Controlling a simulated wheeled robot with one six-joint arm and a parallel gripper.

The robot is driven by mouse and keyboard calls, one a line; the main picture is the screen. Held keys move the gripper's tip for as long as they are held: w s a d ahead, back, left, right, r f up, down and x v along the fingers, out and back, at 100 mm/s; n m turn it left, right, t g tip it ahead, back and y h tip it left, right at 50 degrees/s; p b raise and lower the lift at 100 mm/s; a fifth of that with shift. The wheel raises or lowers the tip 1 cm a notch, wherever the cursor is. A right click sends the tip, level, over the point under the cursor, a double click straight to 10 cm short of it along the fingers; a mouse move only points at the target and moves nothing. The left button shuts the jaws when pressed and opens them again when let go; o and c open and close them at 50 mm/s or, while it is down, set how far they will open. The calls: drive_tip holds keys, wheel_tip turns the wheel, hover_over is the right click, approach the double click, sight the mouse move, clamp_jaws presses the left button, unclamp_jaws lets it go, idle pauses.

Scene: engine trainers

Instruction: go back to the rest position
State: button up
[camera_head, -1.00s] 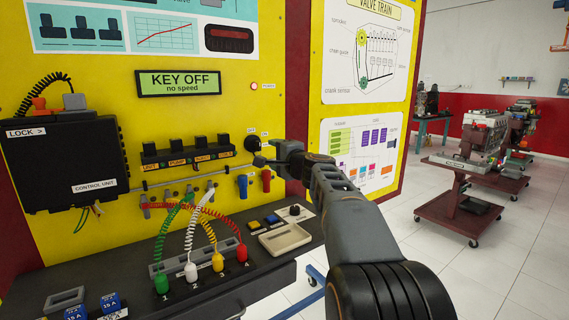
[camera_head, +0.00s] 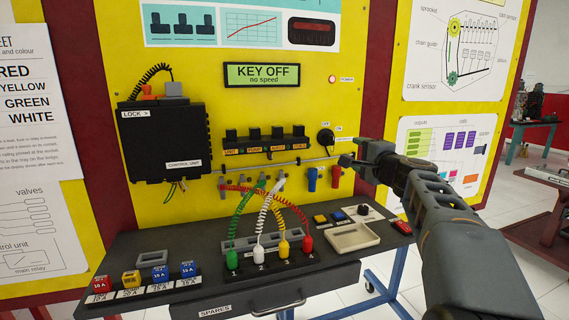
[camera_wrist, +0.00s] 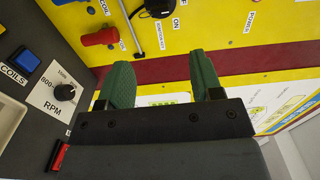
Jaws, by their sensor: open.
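My gripper (camera_head: 350,161) is at the right of the yellow engine trainer panel (camera_head: 200,205) in the head view, near the black key switch (camera_head: 326,139) and the red connector (camera_head: 335,176). In the wrist view its two green fingers (camera_wrist: 160,85) stand apart with nothing between them. My arm reaches in from the lower right. The key switch also shows at the top of the wrist view (camera_wrist: 160,6), beyond the fingers, and the red connector (camera_wrist: 100,37) is left of it. The display (camera_head: 262,75) reads KEY OFF, no speed.
The dark ledge (camera_head: 200,240) below the panel carries several fuses (camera_head: 160,274), colored coiled leads (camera_head: 262,215), buttons, a knob (camera_head: 363,210) and a beige tray (camera_head: 352,237). Open floor (camera_head: 500,215) lies to the right, with a wheeled stand (camera_head: 547,205) beyond.

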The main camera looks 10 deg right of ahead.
drive_tip(key=s+a+f+n+g+p, duration=0.1)
drive_tip(key=s+a+f+n+g, duration=0.1)
drive_tip(key=f, duration=0.2)
drive_tip(key=s+a+f+n+g+p, duration=0.2)
drive_tip(key=s+a+f+g, duration=0.1)
drive_tip(key=f, duration=0.2)
drive_tip(key=s+a+f+n+g+y+p, duration=0.1)
drive_tip(key=s+a+f+n+g, duration=0.1)
drive_tip(key=f, duration=0.3)
drive_tip(key=shift+s+a+n+g+p, duration=0.25)
drive_tip(key=shift+s+n+g+p, duration=0.2)
drive_tip(key=shift+g, duration=0.25)
drive_tip(key=s+a+r+n+g+h+p, duration=0.1)
drive_tip(key=s+a+n+g+p, duration=0.2)
drive_tip(key=s+p, duration=0.4)
drive_tip(key=s+a+r+n+g+h+p, duration=0.1)
drive_tip(key=s+a+n+p, duration=0.4)
drive_tip(key=s, duration=0.5)
drive_tip(key=shift+s+r+n+g+h+p, duration=0.25)
drive_tip(key=shift+n+g+h+p, duration=0.35)
drive_tip(key=shift+n+g+p, duration=0.35)
